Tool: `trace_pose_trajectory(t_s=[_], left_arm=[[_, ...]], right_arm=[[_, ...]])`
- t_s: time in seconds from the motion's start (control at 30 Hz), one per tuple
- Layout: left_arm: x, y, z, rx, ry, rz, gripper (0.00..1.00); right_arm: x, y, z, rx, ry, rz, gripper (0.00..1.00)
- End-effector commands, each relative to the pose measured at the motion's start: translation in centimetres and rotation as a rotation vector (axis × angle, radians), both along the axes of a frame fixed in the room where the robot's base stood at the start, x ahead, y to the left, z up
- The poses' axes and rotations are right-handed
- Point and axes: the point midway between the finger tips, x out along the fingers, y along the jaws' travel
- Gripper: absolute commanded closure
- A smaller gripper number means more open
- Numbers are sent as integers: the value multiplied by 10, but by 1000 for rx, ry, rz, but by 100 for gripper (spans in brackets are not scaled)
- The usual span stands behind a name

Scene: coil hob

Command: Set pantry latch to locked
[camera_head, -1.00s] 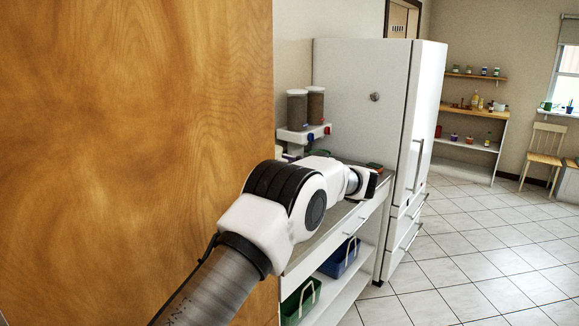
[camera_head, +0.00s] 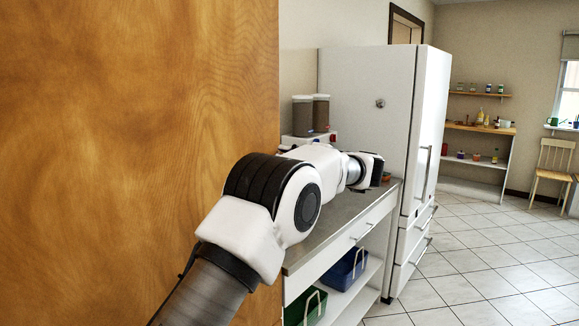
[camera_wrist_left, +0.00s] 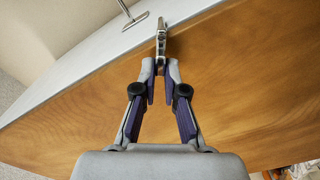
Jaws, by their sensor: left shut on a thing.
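A small metal lever-like piece (camera_wrist_left: 161,40), which looks like the latch, stands at the edge of a wood-grain panel in the left wrist view. My left gripper (camera_wrist_left: 160,72) is shut on its near end, with a purple-padded finger on each side. The fingers hide part of the piece, and I cannot tell its locked or unlocked setting. In the head view my left arm reaches past the large wooden panel (camera_head: 140,130), and its fingertips and the latch do not show. My right gripper is not in view.
A T-shaped metal handle (camera_wrist_left: 135,20) is beyond the panel edge. A worktop (camera_head: 315,240) with bins below and a white fridge (camera_head: 365,90) lie beyond my arm. Two dispensers (camera_head: 321,112) stand at the back. Tiled floor (camera_head: 470,260) at right is open.

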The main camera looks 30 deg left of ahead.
Motion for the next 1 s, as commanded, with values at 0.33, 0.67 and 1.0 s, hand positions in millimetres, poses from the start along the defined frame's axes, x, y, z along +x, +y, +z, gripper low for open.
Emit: trace_pose_trajectory(t_s=[0.33, 0.67, 1.0], left_arm=[[-4, 2, -13, -23, -313, -2, 100], [-4, 2, -15, -37, -505, -3, 100], [-4, 2, -13, -41, -563, -5, 100]], right_arm=[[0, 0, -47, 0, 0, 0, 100], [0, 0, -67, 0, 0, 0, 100], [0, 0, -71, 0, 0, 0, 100]])
